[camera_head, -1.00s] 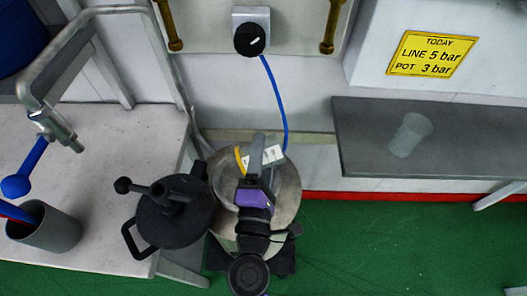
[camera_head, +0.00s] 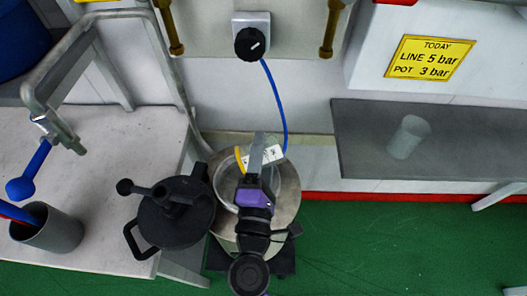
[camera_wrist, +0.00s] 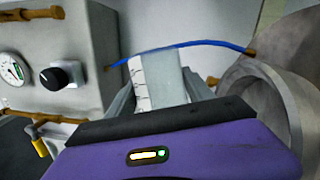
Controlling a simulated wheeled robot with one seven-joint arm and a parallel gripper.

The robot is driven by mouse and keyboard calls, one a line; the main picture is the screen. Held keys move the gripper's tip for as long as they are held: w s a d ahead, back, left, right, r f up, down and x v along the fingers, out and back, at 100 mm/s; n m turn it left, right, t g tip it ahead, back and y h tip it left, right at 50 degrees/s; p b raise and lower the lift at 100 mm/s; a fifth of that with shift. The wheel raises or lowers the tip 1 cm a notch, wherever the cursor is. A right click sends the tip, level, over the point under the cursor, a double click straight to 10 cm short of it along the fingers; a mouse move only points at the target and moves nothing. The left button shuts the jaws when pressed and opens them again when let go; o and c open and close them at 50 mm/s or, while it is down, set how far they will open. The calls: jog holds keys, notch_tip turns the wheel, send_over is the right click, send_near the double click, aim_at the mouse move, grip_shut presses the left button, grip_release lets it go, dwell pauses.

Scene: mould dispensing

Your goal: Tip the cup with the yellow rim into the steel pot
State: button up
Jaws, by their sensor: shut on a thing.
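The steel pot (camera_head: 288,208) stands open at the centre of the head view, and its side and mouth show at the right of the wrist view (camera_wrist: 285,85). My gripper (camera_head: 256,158) is over the pot, shut on a pale cup with a white marked label (camera_head: 272,154). A yellow arc, apparently the cup's rim (camera_head: 239,160), shows left of the fingers. In the wrist view the scene is rolled about a quarter turn, and the cup (camera_wrist: 170,78) lies between the fingers, so it is tipped over. Its inside and contents are hidden.
The black lid (camera_head: 172,222) with handles sits left of the pot, near the bench. A grey holder (camera_head: 52,232) with coloured tools stands on the bench. Another clear cup (camera_head: 408,137) is on the right shelf. A blue hose (camera_head: 277,95) runs behind the pot.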

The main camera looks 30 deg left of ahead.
jog(key=shift+r+p, duration=0.65)
jog(key=shift+r, duration=0.4)
jog(key=shift+r+m+p, duration=0.25)
jog(key=shift+m+p, duration=0.25)
jog(key=shift+p, duration=0.15)
jog(key=m+g+h+p, duration=0.1)
jog(key=m+p, duration=0.2)
jog(key=shift+r+m+g+p, duration=0.15)
jog(key=shift+m+g+p, duration=0.15)
jog(key=m+g+p, duration=0.1)
jog(key=p, duration=0.1)
jog(key=m+p, duration=0.2)
jog(key=shift+r+m+g, duration=0.2)
jog(key=shift+m+g, duration=0.1)
jog(key=shift+g, duration=0.1)
jog(key=m+p, duration=0.1)
jog(key=p, duration=0.1)
jog(key=m+g+p, duration=0.1)
jog(key=m+p, duration=0.1)
jog(key=p, duration=0.1)
jog(key=shift+r+g+p, duration=0.2)
jog(key=shift+g+p, duration=0.1)
jog(key=shift+p, duration=0.05)
jog(key=m+g+y+p, duration=0.1)
jog(key=m+p, duration=0.1)
jog(key=p, duration=0.2)
jog(key=shift+r+g+p, duration=0.1)
jog(key=shift+g+p, duration=0.2)
jog(key=shift+p, duration=0.05)
